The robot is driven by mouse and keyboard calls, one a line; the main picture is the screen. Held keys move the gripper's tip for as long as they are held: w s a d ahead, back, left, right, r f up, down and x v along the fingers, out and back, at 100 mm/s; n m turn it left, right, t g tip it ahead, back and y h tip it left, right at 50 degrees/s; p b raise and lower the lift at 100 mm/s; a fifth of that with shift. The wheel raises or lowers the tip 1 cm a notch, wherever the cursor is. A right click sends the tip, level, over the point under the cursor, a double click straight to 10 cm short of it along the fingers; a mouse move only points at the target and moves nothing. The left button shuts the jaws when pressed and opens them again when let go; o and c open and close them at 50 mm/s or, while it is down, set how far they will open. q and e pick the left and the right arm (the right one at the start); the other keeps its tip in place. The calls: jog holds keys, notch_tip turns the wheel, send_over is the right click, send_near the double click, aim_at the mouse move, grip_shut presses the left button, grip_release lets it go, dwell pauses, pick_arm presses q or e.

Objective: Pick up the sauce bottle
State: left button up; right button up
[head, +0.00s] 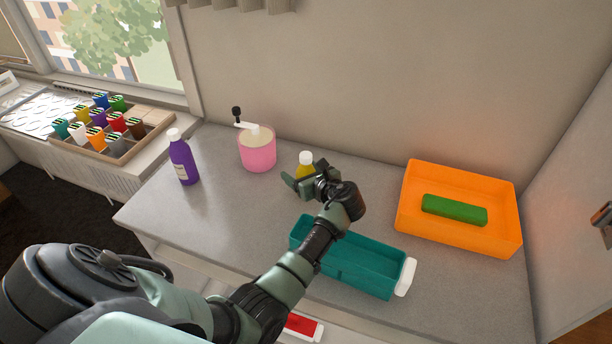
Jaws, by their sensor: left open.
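A yellow bottle with a white cap (306,159) stands on the grey counter, partly hidden behind my left gripper. A purple bottle with a white cap and a pale label (183,162) stands upright at the counter's left. I cannot tell from the labels which one is the sauce bottle. My left gripper (300,184) is open at the near side of the yellow bottle; I cannot tell whether its fingers are around the bottle or only in front of it. My right gripper is not in view.
A pink pot (258,155) with a white-and-black top stands behind. A teal tray (365,262) lies below my left wrist. An orange tray (408,208) holding a green block (454,210) is at the right. The counter between the purple bottle and teal tray is clear.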

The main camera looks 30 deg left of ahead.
pick_arm(q)
jog(key=shift+c, duration=0.3)
jog(key=c, duration=1.5)
grip_shut()
jog(key=shift+r, duration=0.15)
